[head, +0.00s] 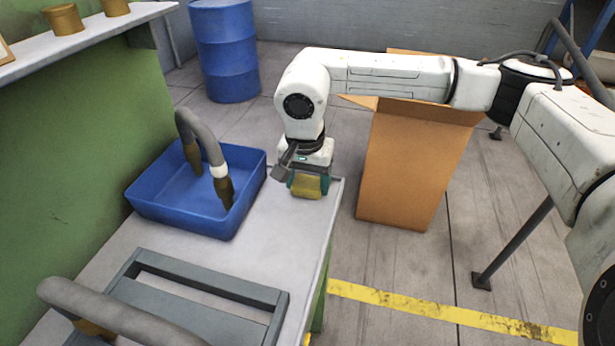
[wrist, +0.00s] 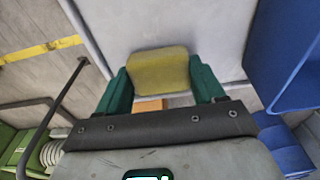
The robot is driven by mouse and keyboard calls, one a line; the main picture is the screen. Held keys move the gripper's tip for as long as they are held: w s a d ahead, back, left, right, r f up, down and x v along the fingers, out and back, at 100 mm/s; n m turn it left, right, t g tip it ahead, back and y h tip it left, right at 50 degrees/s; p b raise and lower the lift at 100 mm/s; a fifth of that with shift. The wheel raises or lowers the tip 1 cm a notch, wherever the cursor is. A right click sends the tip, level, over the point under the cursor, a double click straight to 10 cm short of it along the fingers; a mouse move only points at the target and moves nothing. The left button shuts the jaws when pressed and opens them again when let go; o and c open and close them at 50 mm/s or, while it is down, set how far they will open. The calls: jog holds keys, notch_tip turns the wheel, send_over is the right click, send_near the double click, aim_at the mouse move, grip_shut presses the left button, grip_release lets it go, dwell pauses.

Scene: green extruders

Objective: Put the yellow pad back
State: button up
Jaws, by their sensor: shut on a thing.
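The yellow pad (head: 307,187) is a small block between the green fingers of my gripper (head: 308,184). My gripper is shut on it at the far right corner of the light grey table (head: 190,255). In the wrist view the yellow pad (wrist: 160,68) sits between the two green fingertips of my gripper (wrist: 161,80), with the table surface behind it. I cannot tell whether the pad touches the table or hangs just above it.
A blue bin (head: 160,205) with a grey hose in it stands left of my gripper. A grey frame (head: 205,285) and another hose lie nearer on the table. A tall open cardboard box (head: 405,170) stands on the floor to the right. A blue drum (head: 225,50) stands behind.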

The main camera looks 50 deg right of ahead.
aim_at(306, 187)
jog(key=shift+f, duration=0.2)
jog(key=o, duration=1.1)
jog(key=shift+r, duration=0.1)
notch_tip(306, 187, up, 12)
jog(key=a+b, duration=0.1)
jog(key=shift+s+a, duration=0.15)
jog(key=shift+s, duration=0.15)
